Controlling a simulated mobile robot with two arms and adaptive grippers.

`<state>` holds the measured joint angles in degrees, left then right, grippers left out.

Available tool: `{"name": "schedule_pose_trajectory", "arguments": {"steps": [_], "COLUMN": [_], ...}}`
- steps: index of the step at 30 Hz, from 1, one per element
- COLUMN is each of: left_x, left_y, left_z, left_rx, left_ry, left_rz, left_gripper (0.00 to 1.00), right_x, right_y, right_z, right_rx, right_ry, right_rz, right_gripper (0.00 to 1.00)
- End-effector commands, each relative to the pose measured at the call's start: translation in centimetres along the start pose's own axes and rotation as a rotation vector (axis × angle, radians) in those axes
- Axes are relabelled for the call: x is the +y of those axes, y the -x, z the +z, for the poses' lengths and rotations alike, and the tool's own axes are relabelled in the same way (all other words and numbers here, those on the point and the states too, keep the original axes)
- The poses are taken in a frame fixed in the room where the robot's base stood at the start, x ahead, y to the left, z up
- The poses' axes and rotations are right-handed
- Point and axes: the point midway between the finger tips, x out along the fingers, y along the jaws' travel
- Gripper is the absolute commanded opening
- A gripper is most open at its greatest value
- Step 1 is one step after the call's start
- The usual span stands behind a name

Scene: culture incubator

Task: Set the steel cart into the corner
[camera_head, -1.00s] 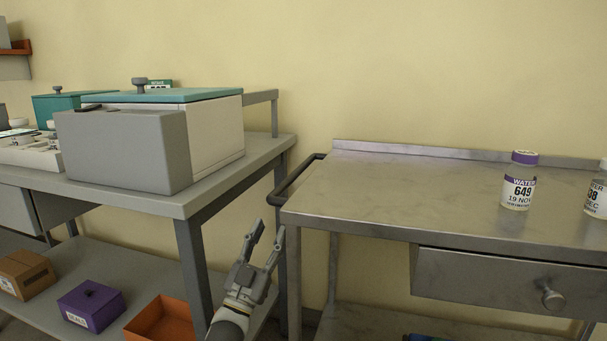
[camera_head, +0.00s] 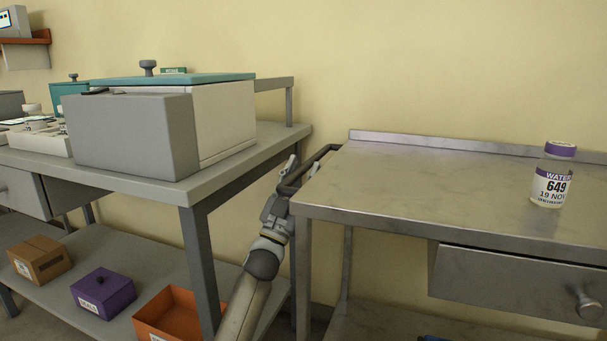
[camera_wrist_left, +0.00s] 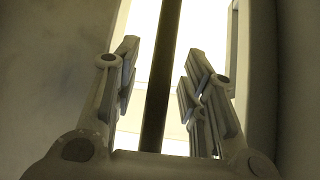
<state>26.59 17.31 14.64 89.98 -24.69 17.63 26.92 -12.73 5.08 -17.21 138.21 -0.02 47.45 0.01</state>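The steel cart (camera_head: 425,190) stands on the right in the head view, close to the wall, with a drawer in front and a dark push handle (camera_head: 322,156) at its left end. My left gripper (camera_head: 303,167) is at this handle, in the gap between the cart and the grey bench. In the left wrist view the dark handle bar (camera_wrist_left: 162,75) runs between the two fingers of the left gripper (camera_wrist_left: 160,70). The fingers are open, with light gaps on both sides of the bar. My right gripper is not in view.
A grey bench (camera_head: 240,175) stands left of the cart, bearing a teal-lidded box (camera_head: 228,115). Its lower shelf holds a brown box (camera_head: 40,260), a purple box (camera_head: 103,292) and an orange bin (camera_head: 165,312).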

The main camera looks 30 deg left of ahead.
Motion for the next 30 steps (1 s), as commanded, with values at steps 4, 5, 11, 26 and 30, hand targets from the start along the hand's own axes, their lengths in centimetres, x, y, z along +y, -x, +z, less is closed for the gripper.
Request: {"name": "schedule_pose_trajectory", "arguments": {"steps": [4, 5, 11, 26, 30], "left_x": [-0.03, -0.03, -0.02, -0.02, 0.00], "left_y": [-0.70, -0.76, -0.81, -0.78, -0.78], "left_z": [-0.05, -0.04, -0.03, -0.04, -0.04], "left_rx": [0.001, 0.001, 0.000, 0.000, 0.000], "left_ry": [-0.001, -0.001, 0.000, 0.000, 0.000], "left_rz": [0.000, 0.000, 0.000, 0.000, 0.000], "left_gripper": [0.39, 0.39, 0.39, 0.00, 0.00], "right_x": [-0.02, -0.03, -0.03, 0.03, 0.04], "right_y": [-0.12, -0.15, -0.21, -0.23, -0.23], "right_z": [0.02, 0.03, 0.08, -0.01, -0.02], "right_rx": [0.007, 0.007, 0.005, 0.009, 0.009], "right_ry": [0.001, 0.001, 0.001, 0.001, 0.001], "right_rz": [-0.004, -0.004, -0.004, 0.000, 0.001], "right_gripper": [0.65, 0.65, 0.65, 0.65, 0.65]}}
